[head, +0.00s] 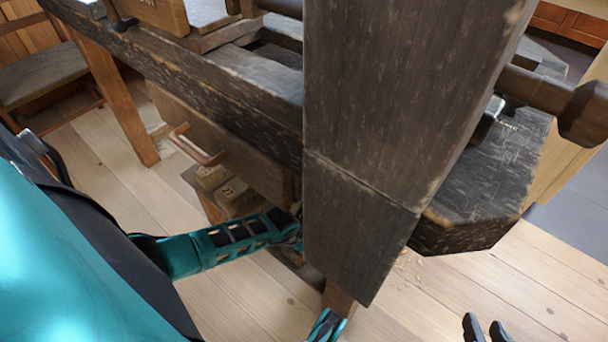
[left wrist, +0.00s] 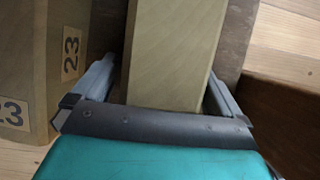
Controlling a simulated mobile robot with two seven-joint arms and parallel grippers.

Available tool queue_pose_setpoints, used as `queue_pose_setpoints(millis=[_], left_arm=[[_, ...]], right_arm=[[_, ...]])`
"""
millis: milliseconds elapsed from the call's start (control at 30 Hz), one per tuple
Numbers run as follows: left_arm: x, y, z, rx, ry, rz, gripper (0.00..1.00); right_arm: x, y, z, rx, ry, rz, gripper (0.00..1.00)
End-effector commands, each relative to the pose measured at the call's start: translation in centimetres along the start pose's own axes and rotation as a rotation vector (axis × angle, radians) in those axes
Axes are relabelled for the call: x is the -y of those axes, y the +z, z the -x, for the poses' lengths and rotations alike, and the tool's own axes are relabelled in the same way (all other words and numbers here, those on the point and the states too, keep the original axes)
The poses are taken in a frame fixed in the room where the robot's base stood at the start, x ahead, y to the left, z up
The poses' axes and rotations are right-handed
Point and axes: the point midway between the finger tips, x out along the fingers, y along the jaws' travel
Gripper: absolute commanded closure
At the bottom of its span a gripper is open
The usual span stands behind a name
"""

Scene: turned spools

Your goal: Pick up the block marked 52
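In the left wrist view a pale olive block (left wrist: 172,55) lies between the fingers of my left gripper (left wrist: 160,75). The fingers are apart, with a gap on the left side of the block; the right finger is close to it, and I cannot tell if it touches. No number shows on this block's visible face. A second olive block marked 23 (left wrist: 35,60) stands to its left. In the head view two olive blocks (head: 212,177) sit low under the bench; the left gripper's fingers are hidden there. My right gripper (head: 486,328) is open and empty at the bottom right.
A dark worn workbench (head: 225,80) with a thick upright board (head: 400,90) overhangs the left arm. A stool (head: 45,75) stands at left. Floor at lower right is mostly clear.

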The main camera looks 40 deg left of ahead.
Motion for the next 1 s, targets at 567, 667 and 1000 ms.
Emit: queue_pose_setpoints(millis=[567,667,1000], left_arm=[[-0.02,0.0,0.0,0.0,0.0,0.0,0.56],[-0.02,0.0,0.0,0.0,0.0,0.0,0.65],[-0.74,-0.13,0.01,-0.002,0.001,0.0,0.67]], right_arm=[[-0.08,0.55,0.19,0.01,0.003,-0.003,0.63],[-0.08,0.58,0.2,0.011,0.003,-0.004,0.63],[-0.08,0.54,0.18,0.01,0.003,-0.003,0.63]])
